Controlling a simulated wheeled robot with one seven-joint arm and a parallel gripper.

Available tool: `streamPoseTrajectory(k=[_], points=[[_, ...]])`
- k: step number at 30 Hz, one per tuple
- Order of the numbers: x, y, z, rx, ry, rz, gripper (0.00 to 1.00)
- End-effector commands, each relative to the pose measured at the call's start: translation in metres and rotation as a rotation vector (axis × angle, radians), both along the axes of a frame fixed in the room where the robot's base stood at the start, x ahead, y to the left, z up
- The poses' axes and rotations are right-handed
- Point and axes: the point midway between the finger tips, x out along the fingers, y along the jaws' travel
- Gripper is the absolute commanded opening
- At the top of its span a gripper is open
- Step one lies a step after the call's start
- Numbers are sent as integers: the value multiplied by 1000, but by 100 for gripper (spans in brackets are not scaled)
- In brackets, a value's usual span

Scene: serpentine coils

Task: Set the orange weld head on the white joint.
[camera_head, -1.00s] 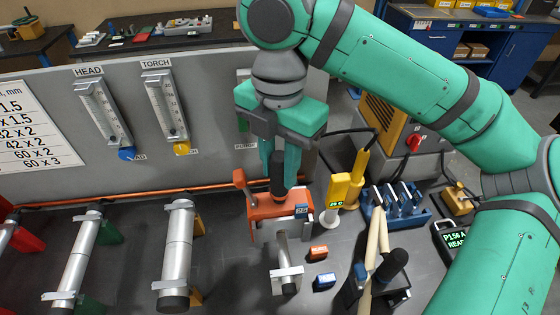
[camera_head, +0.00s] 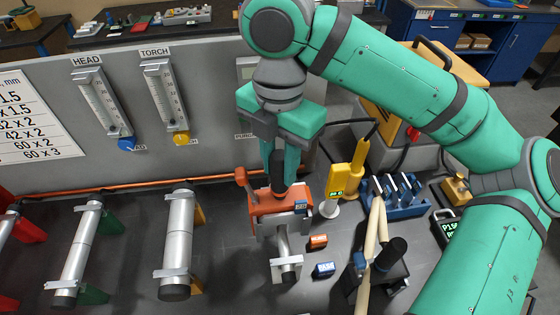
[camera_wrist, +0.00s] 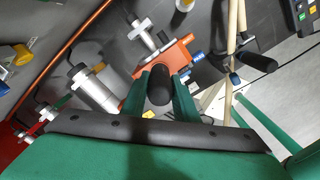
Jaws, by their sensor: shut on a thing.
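The orange weld head (camera_head: 268,202), with a black upright handle and a blue tag, is over a short grey tube (camera_head: 283,242) with a white clamp (camera_head: 286,266). My gripper (camera_head: 279,185) is shut on the handle from above. In the wrist view the black handle (camera_wrist: 159,86) is between my green fingers, with the orange body (camera_wrist: 178,56) behind. The head's lower opening straddles the tube's far end; I cannot tell whether it is fully seated. The joint under the head is hidden.
Grey pipes on green (camera_head: 112,222) and yellow supports stand to the left. A yellow meter (camera_head: 345,180) stands close on the right, with a blue rack (camera_head: 398,200) beyond. A gauge panel (camera_head: 210,110) rises behind.

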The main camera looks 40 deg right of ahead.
Motion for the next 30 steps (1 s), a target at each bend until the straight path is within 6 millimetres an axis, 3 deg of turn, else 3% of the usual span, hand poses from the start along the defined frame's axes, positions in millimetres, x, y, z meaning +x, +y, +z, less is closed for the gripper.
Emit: streamPoseTrajectory(k=[30], points=[[0,0,-8,1,-3,-1,0]])
